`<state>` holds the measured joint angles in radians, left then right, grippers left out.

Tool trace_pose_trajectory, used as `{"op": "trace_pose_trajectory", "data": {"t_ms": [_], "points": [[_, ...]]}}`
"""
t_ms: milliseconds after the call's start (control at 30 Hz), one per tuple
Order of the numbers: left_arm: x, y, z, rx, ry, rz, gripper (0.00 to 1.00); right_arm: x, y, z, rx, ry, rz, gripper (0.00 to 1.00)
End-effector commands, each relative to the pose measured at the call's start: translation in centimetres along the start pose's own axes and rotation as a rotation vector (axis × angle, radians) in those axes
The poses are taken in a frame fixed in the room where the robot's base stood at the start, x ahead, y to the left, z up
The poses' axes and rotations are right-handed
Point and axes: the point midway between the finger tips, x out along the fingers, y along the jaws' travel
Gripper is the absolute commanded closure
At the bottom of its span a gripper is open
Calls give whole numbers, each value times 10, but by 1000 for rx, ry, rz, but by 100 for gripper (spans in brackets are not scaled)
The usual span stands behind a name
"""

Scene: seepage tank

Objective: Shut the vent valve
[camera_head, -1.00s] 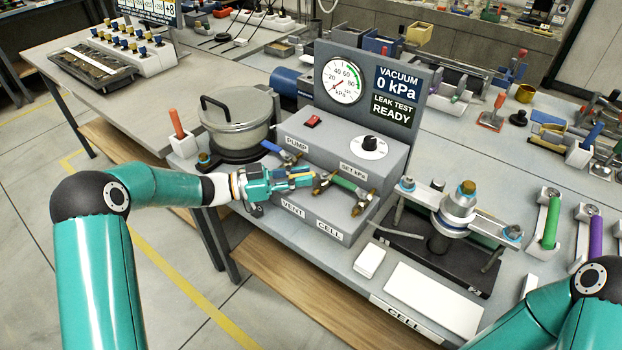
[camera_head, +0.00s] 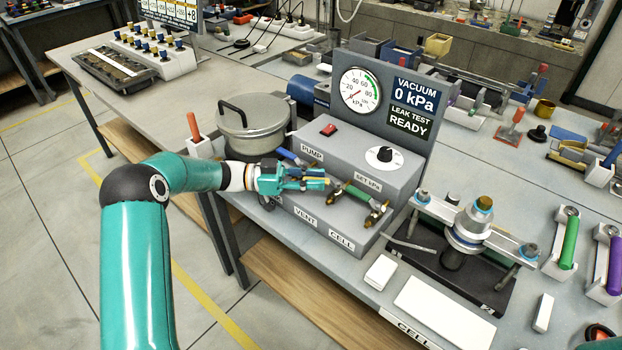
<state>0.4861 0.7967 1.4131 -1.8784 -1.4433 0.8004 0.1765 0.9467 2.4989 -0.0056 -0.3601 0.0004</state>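The grey vacuum console (camera_head: 345,165) stands on the bench with labels PUMP, VENT and CELL. The blue valve handle (camera_head: 288,156) is beside the PUMP label. The green valve handle (camera_head: 350,212) is on brass fittings above the CELL label. The vent valve is above the VENT label (camera_head: 305,217), mostly hidden by my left gripper. My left gripper (camera_head: 322,180) reaches in over that valve from the left. A yellow piece, perhaps the vent handle, shows at its fingertips. The finger gap is too small to judge, and I cannot tell whether they touch it. My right gripper is out of view.
A lidded pot (camera_head: 252,125) and an orange-handled tool (camera_head: 194,127) stand left of the console. The gauge (camera_head: 361,91) is near zero, and the display (camera_head: 413,102) reads 0 kPa, READY. A clamped cell (camera_head: 470,225) and white slabs (camera_head: 445,312) are to the right.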

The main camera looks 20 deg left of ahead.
Motion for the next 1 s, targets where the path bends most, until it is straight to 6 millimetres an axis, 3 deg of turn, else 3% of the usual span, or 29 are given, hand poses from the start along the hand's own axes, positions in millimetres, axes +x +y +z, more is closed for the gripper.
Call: {"op": "trace_pose_trajectory", "data": {"t_ms": [33, 100, 533, 667, 1000], "points": [[0, 0, -2, 2, 1, -1, 66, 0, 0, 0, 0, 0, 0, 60], [0, 0, -1, 1, 0, 0, 55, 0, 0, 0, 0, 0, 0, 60], [-8, 0, 1, -1, -1, 1, 55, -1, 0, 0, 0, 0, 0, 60], [-26, 0, 1, 0, -1, 0, 55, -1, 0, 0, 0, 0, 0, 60], [-92, -2, 2, 0, -2, -1, 55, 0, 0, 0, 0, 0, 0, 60]]}}
